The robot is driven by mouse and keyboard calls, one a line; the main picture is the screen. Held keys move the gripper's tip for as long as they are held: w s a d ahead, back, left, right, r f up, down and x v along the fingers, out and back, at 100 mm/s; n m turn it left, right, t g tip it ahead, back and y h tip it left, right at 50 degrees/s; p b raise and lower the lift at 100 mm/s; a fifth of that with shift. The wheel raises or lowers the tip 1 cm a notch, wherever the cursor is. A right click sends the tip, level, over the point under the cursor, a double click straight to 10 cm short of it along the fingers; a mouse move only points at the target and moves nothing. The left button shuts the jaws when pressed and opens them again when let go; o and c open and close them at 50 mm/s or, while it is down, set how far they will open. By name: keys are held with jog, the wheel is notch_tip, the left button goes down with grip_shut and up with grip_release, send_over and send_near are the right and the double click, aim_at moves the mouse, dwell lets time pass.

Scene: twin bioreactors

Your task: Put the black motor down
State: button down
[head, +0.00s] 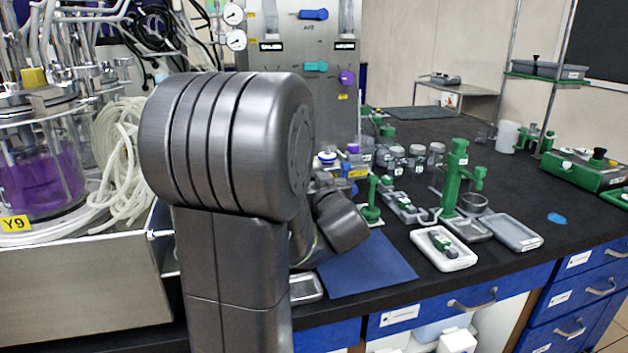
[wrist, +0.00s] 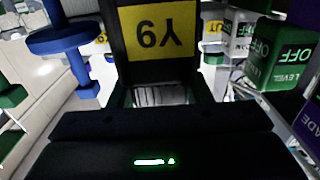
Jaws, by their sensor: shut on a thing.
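The black motor (wrist: 157,72) fills the upper middle of the wrist view, with a yellow label reading Y9 upside down on its face. My gripper (wrist: 162,93) is shut on it; the dark gripper body with a green light spans the bottom of that view. In the head view my own grey arm blocks the left middle, and I cannot make out the motor or the fingertips there. What lies directly under the motor is hidden, so I cannot tell whether it touches anything.
A blue mat (head: 368,268) lies at the bench's front edge, mostly bare. Right of it are a white tray (head: 458,264) and a green stand (head: 453,178). A purple-filled vessel (head: 40,183) stands left. The wrist view shows a blue disc (wrist: 60,40) and green OFF block (wrist: 277,58) close by.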

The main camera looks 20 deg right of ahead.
jog(key=c, duration=0.7)
grip_release()
jog(key=shift+f, duration=0.1)
jog(key=shift+c, duration=0.2)
jog(key=shift+r, duration=0.2)
jog(key=shift+s, duration=0.25)
jog(key=s+p, duration=0.1)
jog(key=s, duration=1)
jog(key=shift+s+a+p, duration=0.25)
jog(key=shift+a+p, duration=0.1)
jog(key=shift+p, duration=0.05)
